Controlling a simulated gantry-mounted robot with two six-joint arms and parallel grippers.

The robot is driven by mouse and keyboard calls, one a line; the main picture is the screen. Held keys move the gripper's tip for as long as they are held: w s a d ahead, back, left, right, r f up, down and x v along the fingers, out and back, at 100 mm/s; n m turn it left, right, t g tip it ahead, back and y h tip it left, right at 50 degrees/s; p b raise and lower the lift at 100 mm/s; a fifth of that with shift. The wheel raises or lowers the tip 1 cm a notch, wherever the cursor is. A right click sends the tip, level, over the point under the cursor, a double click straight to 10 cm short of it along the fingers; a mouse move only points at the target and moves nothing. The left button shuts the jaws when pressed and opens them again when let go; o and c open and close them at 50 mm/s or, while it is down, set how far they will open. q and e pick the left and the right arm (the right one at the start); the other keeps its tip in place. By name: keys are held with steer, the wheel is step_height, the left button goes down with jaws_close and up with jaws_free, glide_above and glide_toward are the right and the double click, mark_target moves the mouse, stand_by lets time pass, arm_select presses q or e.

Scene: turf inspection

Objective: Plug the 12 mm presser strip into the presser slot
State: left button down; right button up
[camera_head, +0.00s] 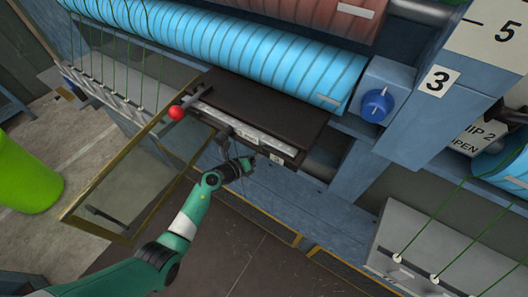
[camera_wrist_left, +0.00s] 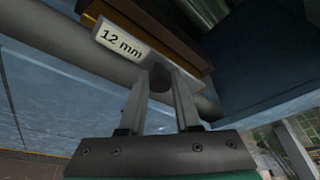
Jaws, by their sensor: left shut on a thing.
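The 12 mm presser strip shows its white end plate, marked "12 mm" (camera_wrist_left: 120,42), in the left wrist view. My left gripper (camera_wrist_left: 160,76) is shut on a dark rounded grip just below that plate. In the head view my left gripper (camera_head: 250,161) is at the front edge of the dark presser housing (camera_head: 262,101), near its right end. A pale strip-like face (camera_head: 240,126) runs along the front of the housing. The slot opening is hard to make out, and I cannot tell how far the strip is in. My right gripper is not in view.
A red-knobbed lever (camera_head: 176,113) is at the housing's left end. An open framed glass door (camera_head: 135,180) hangs left of my arm. A blue ribbed roller (camera_head: 250,50) is above, with a blue knob (camera_head: 377,105) to the right. A green bin (camera_head: 25,175) stands far left.

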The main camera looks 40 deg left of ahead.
arm_select(q)
steer(key=shift+w+a+b, duration=0.2)
steer(key=shift+w+b, duration=0.35)
steer(key=shift+w, duration=0.5)
steer(key=shift+w+a+b, duration=0.2)
steer(key=shift+w+b, duration=0.35)
steer(key=shift+w, duration=0.5)
steer(key=c, duration=0.5)
jaws_free()
steer(key=p+v, duration=0.4)
steer(key=v, duration=0.7)
steer(key=shift+s+r, duration=0.1)
steer(key=shift+s, duration=0.2)
